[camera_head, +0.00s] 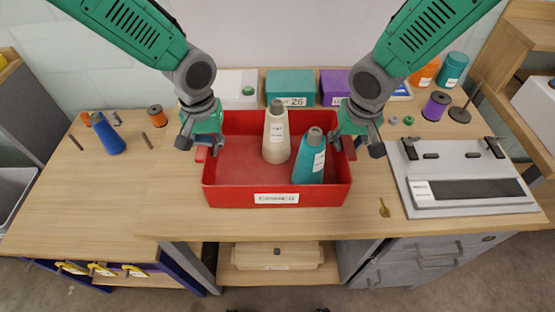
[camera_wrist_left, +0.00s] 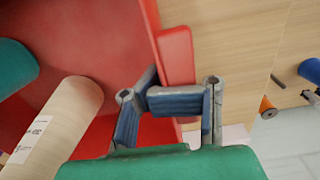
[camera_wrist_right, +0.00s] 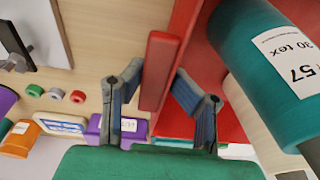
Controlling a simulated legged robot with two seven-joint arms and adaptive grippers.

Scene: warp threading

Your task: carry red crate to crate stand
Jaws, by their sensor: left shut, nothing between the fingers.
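The red crate (camera_head: 277,196) sits on the wooden table, with a white label on its front. A cream cone (camera_head: 276,140) and a teal cone (camera_head: 309,160) stand inside. My left gripper (camera_head: 204,143) is at the crate's left end, shut and empty beside the red side handle; it also shows in the left wrist view (camera_wrist_left: 170,100). My right gripper (camera_head: 356,143) is at the right end, open. In the right wrist view its fingers (camera_wrist_right: 157,100) lie either side of the red handle (camera_wrist_right: 160,70), apart from it. I cannot identify the crate stand.
A grey device (camera_head: 465,180) is close on the right. Boxes, including a teal one (camera_head: 289,84), stand behind the crate. Wooden shelving (camera_head: 530,35) rises at far right. The table left of the crate is mostly clear.

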